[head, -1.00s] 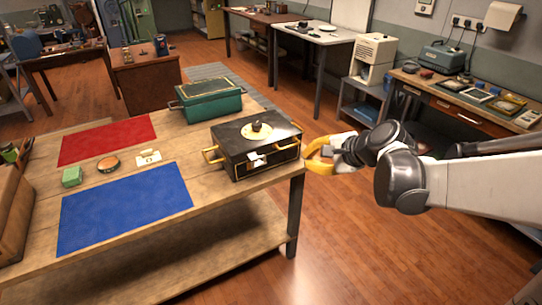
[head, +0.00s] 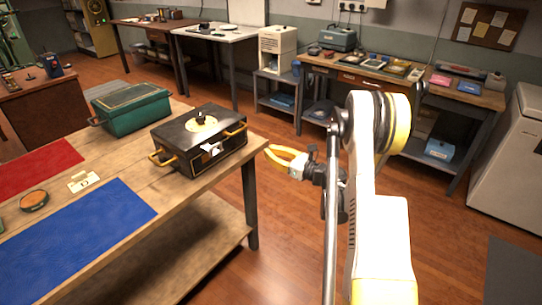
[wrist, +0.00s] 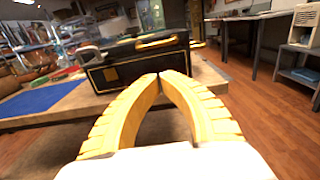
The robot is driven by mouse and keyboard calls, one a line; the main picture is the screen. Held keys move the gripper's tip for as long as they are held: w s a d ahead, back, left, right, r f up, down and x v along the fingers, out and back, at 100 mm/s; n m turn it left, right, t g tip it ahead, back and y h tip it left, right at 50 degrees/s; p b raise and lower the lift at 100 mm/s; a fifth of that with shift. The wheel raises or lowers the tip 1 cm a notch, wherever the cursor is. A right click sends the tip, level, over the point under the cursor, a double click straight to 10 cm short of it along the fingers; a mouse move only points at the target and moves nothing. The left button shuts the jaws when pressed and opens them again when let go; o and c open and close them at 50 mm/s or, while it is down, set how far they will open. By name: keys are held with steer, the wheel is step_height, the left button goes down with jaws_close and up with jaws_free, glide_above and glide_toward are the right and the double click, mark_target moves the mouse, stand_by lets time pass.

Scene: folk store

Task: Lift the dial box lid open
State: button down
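The dial box (head: 176,158) is a black box with brass-coloured trim and handles. It sits near the right end of the wooden table, with its lid (head: 222,124) down. A pale round dial (head: 200,126) with a dark knob is on top. My gripper (head: 268,152) is just right of the box, beyond the table's edge and apart from the box. In the wrist view, its yellow fingers (wrist: 160,75) meet at the tips with nothing between them. The box's dark side (wrist: 140,68) and a brass handle (wrist: 162,41) show beyond them.
A green case (head: 130,112) stands behind the dial box. Blue (head: 85,225) and red (head: 35,168) mats, a round tin (head: 34,200) and a small cream item (head: 83,181) lie to the left. The floor (head: 290,225) right of the table is open.

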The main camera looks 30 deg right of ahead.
glide_toward(233, 129)
step_height(233, 129, down, 3)
steer(key=shift+w+r, duration=0.2)
steer(key=shift+w+a, duration=0.15)
stand_by(1.5)
steer(key=shift+x, duration=4.05)
steer(key=shift+s, duration=0.35)
steer(key=shift+r+p, duration=0.65)
steer(key=shift+r, duration=0.7)
